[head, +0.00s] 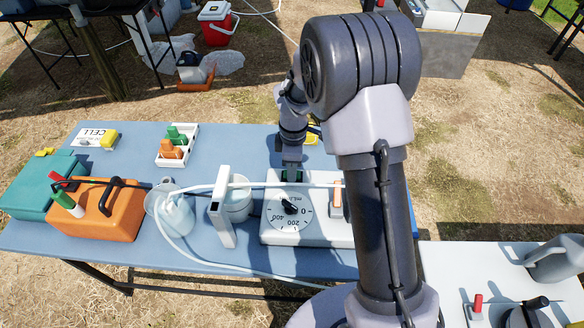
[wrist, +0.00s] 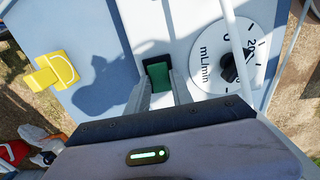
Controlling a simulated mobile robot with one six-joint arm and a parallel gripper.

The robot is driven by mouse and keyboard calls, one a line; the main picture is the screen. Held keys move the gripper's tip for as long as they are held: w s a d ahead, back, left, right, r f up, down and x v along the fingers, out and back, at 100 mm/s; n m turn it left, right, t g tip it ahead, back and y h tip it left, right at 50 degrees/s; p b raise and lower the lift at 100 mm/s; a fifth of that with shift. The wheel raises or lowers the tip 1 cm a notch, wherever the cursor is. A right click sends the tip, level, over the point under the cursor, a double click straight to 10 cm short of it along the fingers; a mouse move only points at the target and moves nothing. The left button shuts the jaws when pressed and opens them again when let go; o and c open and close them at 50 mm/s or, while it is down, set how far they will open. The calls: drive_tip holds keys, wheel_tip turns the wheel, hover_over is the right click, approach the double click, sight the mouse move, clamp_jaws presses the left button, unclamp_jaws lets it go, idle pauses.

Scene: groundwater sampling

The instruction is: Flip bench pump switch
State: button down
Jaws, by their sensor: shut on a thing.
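The bench pump (head: 275,234) is a white box on the blue table, with a round mL/min dial (head: 290,211) and black knob on top. Its green rocker switch (head: 291,176) sits in a black frame near the far edge. In the wrist view the green switch (wrist: 159,74) lies between the fingertips of my gripper (wrist: 164,84), which is shut on it from above. The fingers hide part of the switch, so I cannot tell which way it is tilted. The dial also shows in the wrist view (wrist: 232,50), right of the fingers.
A pale tube crosses the pump top. Left of the pump stand a white upright holder (head: 221,208), a clear jug (head: 172,212), an orange case (head: 118,220) and a teal case (head: 28,190). A white tray (head: 190,133) holds orange and green pieces. A yellow item (wrist: 50,72) lies beyond the pump.

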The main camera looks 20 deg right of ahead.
drive_tip(key=shift+d+y, duration=0.15)
drive_tip(key=shift+y, duration=0.25)
drive_tip(key=shift+d+f+y+b, duration=0.1)
drive_tip(key=shift+f+y+b, duration=0.1)
drive_tip(key=shift+y+b, duration=0.1)
drive_tip(key=shift+s+r+t+y, duration=0.1)
drive_tip(key=shift+r+t+y, duration=0.05)
drive_tip(key=shift+t+y, duration=0.2)
drive_tip(key=c, duration=1.1)
unclamp_jaws()
